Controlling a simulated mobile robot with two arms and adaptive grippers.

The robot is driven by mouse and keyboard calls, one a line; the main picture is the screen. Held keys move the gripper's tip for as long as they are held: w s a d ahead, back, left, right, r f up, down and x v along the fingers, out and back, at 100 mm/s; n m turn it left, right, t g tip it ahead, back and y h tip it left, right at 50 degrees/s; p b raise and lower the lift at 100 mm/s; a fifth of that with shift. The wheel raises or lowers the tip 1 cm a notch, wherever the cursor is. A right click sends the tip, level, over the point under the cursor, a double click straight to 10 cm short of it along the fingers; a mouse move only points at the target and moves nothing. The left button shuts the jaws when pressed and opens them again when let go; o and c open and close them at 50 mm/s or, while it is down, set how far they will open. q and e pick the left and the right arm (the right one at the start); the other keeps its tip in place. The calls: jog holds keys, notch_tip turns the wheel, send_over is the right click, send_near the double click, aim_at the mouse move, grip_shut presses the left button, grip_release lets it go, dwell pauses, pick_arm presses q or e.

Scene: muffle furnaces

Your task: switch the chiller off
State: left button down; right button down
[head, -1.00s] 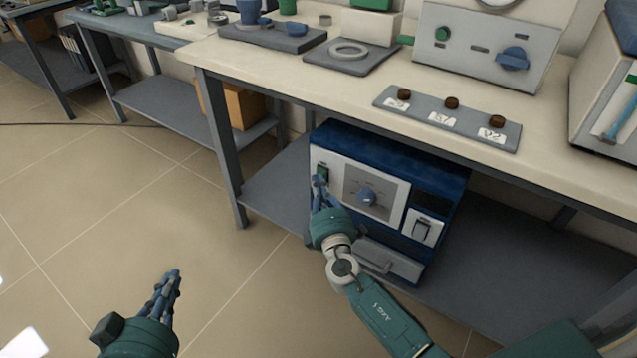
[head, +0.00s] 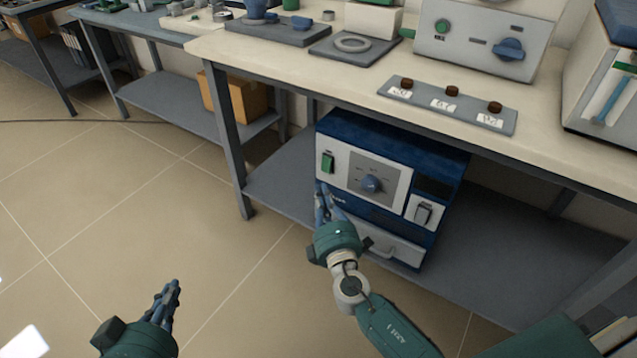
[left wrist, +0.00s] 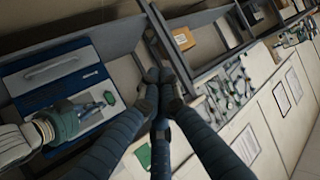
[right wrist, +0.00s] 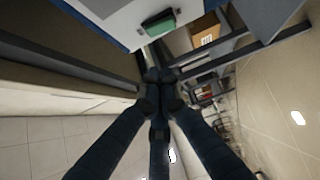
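The chiller is a blue box (head: 395,137) with a pale front panel, standing on the lower shelf under the bench. A green rocker switch (head: 328,162) sits at the panel's upper left; it also shows in the right wrist view (right wrist: 160,22). Which way it is rocked I cannot tell for certain.
A dark display and second rocker switch (head: 423,212) are at the chiller's right. A drawer-like handle (head: 378,248) is below. The bench top (head: 350,84) overhangs the chiller and carries a strip with three brown knobs (head: 445,107).

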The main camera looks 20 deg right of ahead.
pick_arm(q)
jog(key=shift+s+a+f, duration=0.15)
jog(key=shift+s+f, duration=0.1)
jog(key=shift+f, duration=0.2)
pick_arm(e)
jog(key=s, duration=0.3)
jog(key=shift+s+a+r, duration=0.15)
jog(key=shift+s+a, duration=0.05)
jog(key=shift+s, duration=0.2)
